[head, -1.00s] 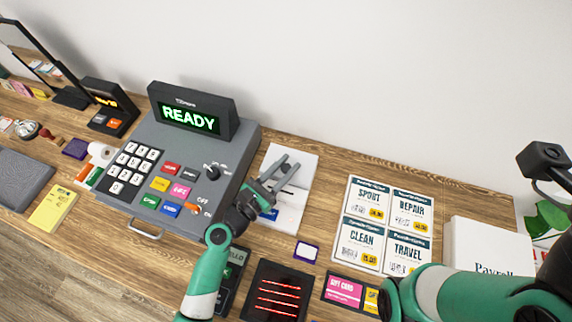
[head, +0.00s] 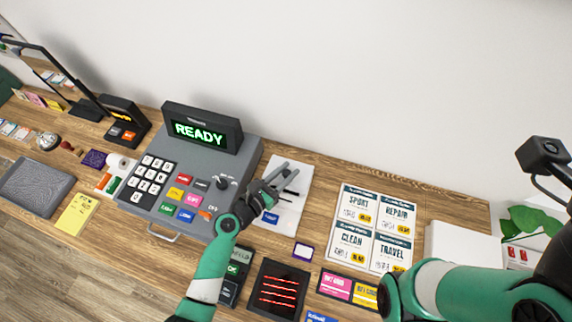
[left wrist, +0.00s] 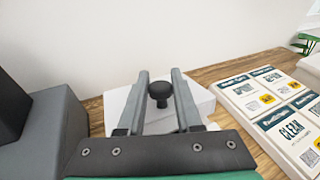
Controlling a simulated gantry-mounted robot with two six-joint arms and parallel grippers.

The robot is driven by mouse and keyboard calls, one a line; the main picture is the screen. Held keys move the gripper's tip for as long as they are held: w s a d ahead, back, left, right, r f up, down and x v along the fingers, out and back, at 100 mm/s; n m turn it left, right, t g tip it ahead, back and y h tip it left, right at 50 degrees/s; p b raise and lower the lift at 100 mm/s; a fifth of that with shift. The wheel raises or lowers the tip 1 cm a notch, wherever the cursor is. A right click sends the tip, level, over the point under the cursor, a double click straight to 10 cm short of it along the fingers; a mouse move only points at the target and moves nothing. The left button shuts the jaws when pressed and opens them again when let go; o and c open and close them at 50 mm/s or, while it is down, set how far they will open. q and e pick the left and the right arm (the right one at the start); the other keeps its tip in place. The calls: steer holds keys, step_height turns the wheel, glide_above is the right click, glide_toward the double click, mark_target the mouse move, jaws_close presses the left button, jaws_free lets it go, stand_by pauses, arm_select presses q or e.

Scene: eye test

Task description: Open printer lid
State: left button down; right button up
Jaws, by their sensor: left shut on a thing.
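The printer (head: 290,215) is a white box right of the cash register in the head view, with a blue label and dark marks on its top. It also shows in the left wrist view (left wrist: 196,96), beneath my fingers. A black knob (left wrist: 160,90) stands up from it. My left gripper (head: 291,170) is over the printer. The lid's seam cannot be made out. My right arm shows at the right, but its gripper is out of view.
The grey cash register (head: 198,165) with a READY display stands close left of the printer. A card terminal (head: 237,268) and a red-lit scanner (head: 276,288) lie in front. A card sheet (head: 371,225) lies to the right. Bare wood separates the printer and sheet.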

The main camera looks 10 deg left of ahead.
mark_target(290, 168)
arm_select(q)
steer(key=r+g+p, duration=0.1)
steer(key=p, duration=0.1)
steer(key=w+r+y+p, duration=0.1)
steer(key=p, duration=0.2)
steer(key=shift+w+d+r+n+g, duration=0.1)
steer(key=shift+w+d+n+g, duration=0.05)
steer(key=shift+w+n+g, duration=0.2)
steer(key=shift+w+d+n+g+y+p, duration=0.15)
steer(key=shift+w+n+g+y+p, duration=0.15)
steer(key=shift+w+g+p, duration=0.65)
arm_select(e)
step_height(290, 168, up, 10)
steer(key=shift+p, duration=0.4)
arm_select(q)
steer(key=shift+s, duration=0.25)
steer(key=shift+f, duration=0.2)
